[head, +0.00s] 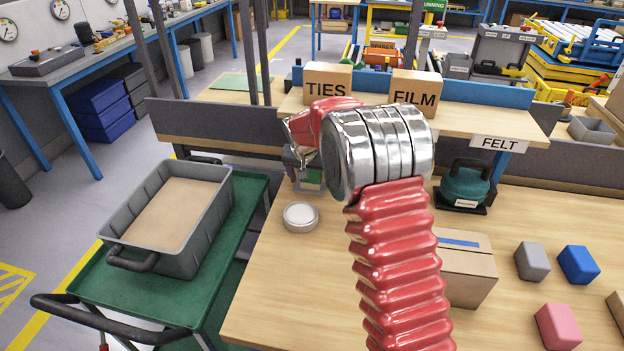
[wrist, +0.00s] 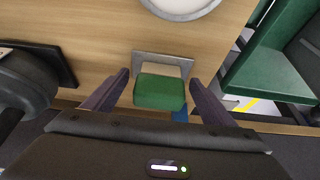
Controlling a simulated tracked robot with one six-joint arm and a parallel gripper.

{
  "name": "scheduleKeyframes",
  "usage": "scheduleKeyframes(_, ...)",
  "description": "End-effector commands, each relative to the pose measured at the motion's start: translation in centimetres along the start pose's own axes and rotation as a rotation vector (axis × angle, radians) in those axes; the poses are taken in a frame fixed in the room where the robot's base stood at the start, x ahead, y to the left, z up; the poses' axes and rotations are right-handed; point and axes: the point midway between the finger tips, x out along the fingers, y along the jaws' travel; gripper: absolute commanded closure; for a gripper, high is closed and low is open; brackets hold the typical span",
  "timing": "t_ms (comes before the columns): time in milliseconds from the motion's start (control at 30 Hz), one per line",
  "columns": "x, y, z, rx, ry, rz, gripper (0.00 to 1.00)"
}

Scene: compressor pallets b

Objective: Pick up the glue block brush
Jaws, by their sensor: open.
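A green-topped block with a pale section (wrist: 160,92), which I take to be the glue block brush, sits at a grey plate (wrist: 150,57) on the wooden bench. My gripper (wrist: 159,74) is open, with one dark finger on each side of the block in the wrist view. Gaps show between the fingers and the block. In the head view my red arm and silver wrist hide most of the gripper.
A round pale-lidded tin (head: 300,217) stands close by on the bench. A teal device (head: 465,186) on a black base and a cardboard box (head: 466,272) stand to the right. A grey tote (head: 205,225) rests on a green cart at left. A shelf with boxes is behind.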

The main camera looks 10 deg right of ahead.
Motion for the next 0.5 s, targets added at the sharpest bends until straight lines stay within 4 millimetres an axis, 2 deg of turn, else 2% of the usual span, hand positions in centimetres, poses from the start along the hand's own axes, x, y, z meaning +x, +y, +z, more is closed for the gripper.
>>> scheduleKeyframes(367, -0.01, 0.01, 0.02, 0.0, 0.0, 0.0, 0.22)
scheduleKeyframes(500, -0.01, 0.02, 0.03, 0.0, 0.0, 0.0, 0.3)
